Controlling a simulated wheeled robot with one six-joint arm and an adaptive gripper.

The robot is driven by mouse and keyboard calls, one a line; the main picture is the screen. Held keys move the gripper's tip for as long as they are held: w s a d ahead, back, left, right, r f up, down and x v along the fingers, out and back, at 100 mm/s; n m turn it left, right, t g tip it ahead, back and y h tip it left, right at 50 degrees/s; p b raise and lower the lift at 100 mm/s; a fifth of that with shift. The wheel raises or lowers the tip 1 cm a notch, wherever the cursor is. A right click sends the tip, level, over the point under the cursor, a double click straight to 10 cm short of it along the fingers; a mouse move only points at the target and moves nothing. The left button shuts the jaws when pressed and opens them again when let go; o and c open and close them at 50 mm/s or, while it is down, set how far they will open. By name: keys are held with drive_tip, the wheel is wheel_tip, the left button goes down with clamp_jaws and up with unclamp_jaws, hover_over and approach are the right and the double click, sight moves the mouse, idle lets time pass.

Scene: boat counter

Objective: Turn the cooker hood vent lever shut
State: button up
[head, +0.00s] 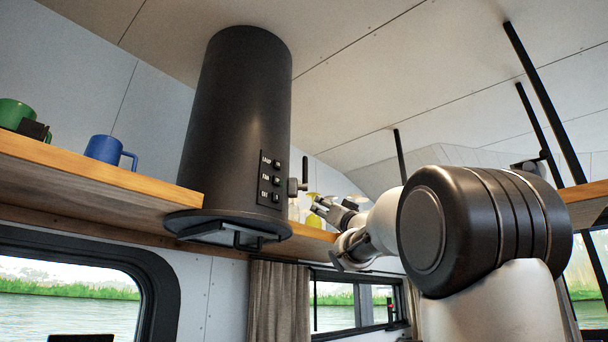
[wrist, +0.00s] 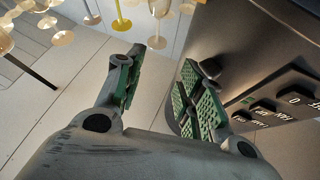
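The cooker hood (head: 235,120) is a tall black cylinder with a flared base. Its vent lever (head: 304,172) sticks out on the hood's right side, with a short hub and a thin handle pointing up. My gripper (head: 322,206) is just right of the lever and slightly below it, apart from it in the head view. In the wrist view my gripper (wrist: 160,68) is open, its green-padded fingers spread with nothing visibly held. The hood (wrist: 250,45) fills the right there. A dark rounded piece beside the right finger may be part of the lever; the finger partly hides it.
A wooden shelf (head: 90,178) runs behind the hood, with a blue mug (head: 104,149) and a green mug (head: 15,113) at left. Glassware and a yellow item (head: 313,220) stand close behind my gripper. Labelled buttons (head: 271,180) sit on the hood beside the lever.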

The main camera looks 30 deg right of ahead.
sight(307, 168)
drive_tip(key=w+a+r+n+y, duration=0.1)
drive_tip(key=r+n+y, duration=0.1)
drive_tip(key=r+y, duration=0.1)
drive_tip(key=w+a+r+n+y, duration=0.1)
drive_tip(key=r+n+y, duration=0.1)
drive_tip(key=r+y, duration=0.2)
drive_tip(key=w+a+r+n+t+y, duration=0.1)
drive_tip(key=a+r+n+y, duration=0.1)
drive_tip(key=r, duration=0.4)
drive_tip(key=shift+w+a+r+n+y, duration=0.1)
drive_tip(key=shift+r+n+y, duration=0.15)
drive_tip(key=shift+n+y, duration=0.35)
drive_tip(key=shift+c, duration=0.3)
clamp_jaws()
